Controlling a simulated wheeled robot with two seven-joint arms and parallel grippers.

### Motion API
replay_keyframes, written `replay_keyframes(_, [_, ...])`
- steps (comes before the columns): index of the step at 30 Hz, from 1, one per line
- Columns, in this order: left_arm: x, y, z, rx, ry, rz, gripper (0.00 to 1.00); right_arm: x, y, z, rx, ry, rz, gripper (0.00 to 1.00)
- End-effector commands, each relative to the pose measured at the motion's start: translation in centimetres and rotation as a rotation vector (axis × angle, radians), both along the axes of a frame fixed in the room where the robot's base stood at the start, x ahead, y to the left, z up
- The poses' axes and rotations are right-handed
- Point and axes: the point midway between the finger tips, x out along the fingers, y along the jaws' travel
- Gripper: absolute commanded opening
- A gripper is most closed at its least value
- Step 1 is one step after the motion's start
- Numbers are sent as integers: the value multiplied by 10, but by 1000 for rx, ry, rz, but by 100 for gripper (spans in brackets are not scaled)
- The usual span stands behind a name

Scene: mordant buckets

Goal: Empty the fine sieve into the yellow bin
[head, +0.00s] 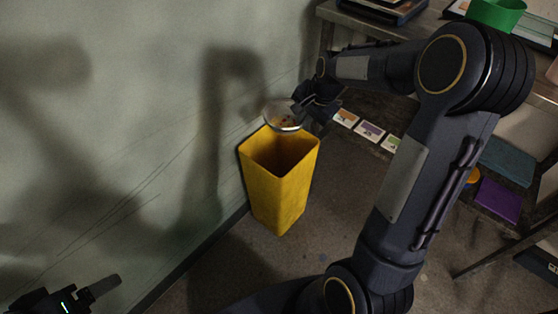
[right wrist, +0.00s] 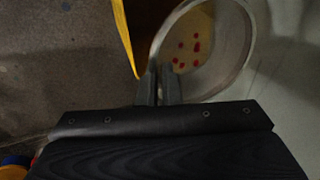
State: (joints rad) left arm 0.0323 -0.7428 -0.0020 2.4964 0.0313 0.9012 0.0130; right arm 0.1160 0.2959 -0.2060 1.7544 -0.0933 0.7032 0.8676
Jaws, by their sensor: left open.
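The yellow bin (head: 280,190) stands on the floor against the wall, its mouth open upward. My right gripper (head: 301,108) is shut on the fine sieve (head: 283,115), a round metal-rimmed sieve held just above the bin's far edge. In the right wrist view the sieve (right wrist: 247,50) has several small red pieces (right wrist: 182,46) in it, and the gripper's fingers (right wrist: 157,86) close on its rim. A strip of the yellow bin (right wrist: 122,35) shows beside it. My left gripper (head: 92,290) is at the bottom left, open and empty, far from the bin.
The wall (head: 130,120) rises close behind and left of the bin. A table (head: 395,28) with a green container (head: 496,13) stands at the upper right. Its lower shelf holds cards (head: 369,131) and a purple item (head: 498,200). The floor (head: 240,270) in front of the bin is clear.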

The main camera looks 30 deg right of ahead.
Motion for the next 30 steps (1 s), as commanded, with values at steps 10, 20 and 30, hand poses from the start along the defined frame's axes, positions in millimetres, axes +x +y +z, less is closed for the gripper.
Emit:
replay_keyframes(10, [0, 0, -123, 0, 0, 0, 79, -14, -58, -84, -17, -12, -511, 0])
replay_keyframes(20, [0, 0, -164, 0, 0, 0, 79, -27, -88, -109, -24, -8, -775, 0])
replay_keyframes(30, [0, 0, -162, 0, 0, 0, 79, -28, -90, -107, -24, -6, -798, 0])
